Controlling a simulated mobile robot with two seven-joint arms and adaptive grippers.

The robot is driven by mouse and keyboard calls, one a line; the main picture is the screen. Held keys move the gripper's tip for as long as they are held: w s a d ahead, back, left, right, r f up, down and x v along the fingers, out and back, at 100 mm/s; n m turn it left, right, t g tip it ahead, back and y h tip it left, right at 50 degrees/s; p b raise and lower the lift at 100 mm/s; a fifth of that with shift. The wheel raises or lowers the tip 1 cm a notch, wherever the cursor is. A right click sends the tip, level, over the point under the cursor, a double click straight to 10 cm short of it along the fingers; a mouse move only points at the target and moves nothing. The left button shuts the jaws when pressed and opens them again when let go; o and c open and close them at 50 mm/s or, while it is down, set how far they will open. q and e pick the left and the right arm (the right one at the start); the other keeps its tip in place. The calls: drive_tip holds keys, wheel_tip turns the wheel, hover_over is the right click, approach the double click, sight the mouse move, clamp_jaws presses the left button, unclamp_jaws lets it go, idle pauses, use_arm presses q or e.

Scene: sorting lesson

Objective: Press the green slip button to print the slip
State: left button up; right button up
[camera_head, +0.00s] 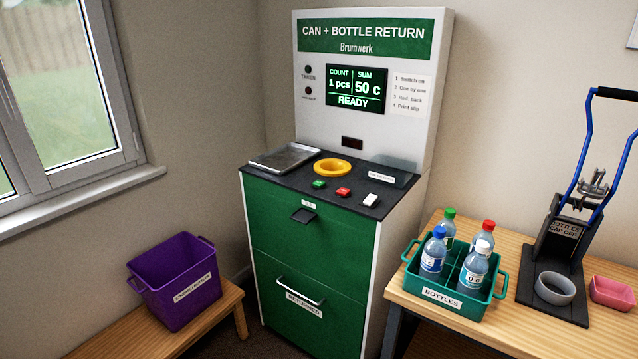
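The green slip button (319,184) sits on the black top of the return machine (325,260), at the left of a row with a red button (343,192) and a white switch (370,200). The machine's display (356,89) reads "COUNT 1 pcs", "SUM 50 c" and "READY". A slip slot (303,215) shows in the front below the button; no paper is visible at it. Neither of my grippers is in view.
A yellow ring opening (332,168) and a metal tray (284,156) lie behind the buttons. A purple bin (174,281) stands left. A green crate (466,297) of several bottles and a blue-handled press (565,240) stand right. Space above the buttons is clear.

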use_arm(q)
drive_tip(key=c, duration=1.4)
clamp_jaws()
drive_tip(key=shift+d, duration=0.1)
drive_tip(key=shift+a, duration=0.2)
